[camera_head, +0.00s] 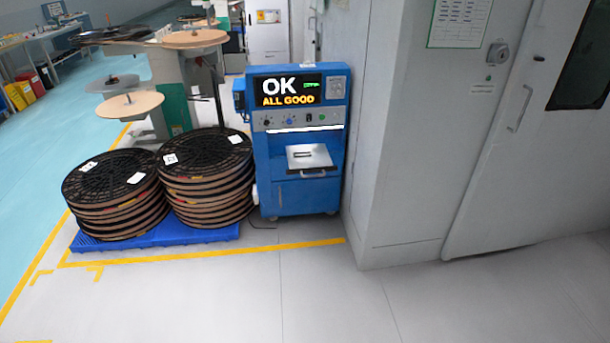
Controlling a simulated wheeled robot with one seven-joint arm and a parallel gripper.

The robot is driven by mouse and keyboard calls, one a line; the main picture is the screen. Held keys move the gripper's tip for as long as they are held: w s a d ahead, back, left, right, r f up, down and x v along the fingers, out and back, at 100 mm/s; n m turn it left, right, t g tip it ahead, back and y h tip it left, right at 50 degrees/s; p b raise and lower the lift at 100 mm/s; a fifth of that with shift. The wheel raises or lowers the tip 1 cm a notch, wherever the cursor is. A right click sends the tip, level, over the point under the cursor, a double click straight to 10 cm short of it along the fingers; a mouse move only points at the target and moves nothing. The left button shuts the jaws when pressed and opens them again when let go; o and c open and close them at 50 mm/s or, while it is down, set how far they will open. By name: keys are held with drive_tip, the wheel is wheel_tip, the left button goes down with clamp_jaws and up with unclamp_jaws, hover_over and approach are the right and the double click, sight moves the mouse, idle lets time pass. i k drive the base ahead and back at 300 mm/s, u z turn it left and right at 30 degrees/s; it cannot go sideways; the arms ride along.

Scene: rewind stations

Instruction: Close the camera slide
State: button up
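A blue machine cabinet (262,165) stands against the grey wall, a little right of the picture's middle. Its screen (286,90) reads "OK ALL GOOD". Below the knob panel is an opening with a grey-white slide (309,157) in it. The slide has a handle (313,174) at its front edge and appears pulled out toward me. A small dark thing, too small to tell, lies on the slide. My gripper is not in view.
Black reels are stacked in two piles (114,190) (205,160) on a blue pallet (160,238) left of the cabinet. A reel stand (165,85) is behind them. Yellow lines mark the floor. The grey floor (250,300) in front is clear. A door (510,150) is at right.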

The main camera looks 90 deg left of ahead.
sight(303, 159)
drive_tip(key=u, duration=3.3)
drive_tip(key=i, duration=2.5)
drive_tip(key=u, duration=0.45)
drive_tip(key=i, duration=0.75)
drive_tip(key=u, duration=0.15)
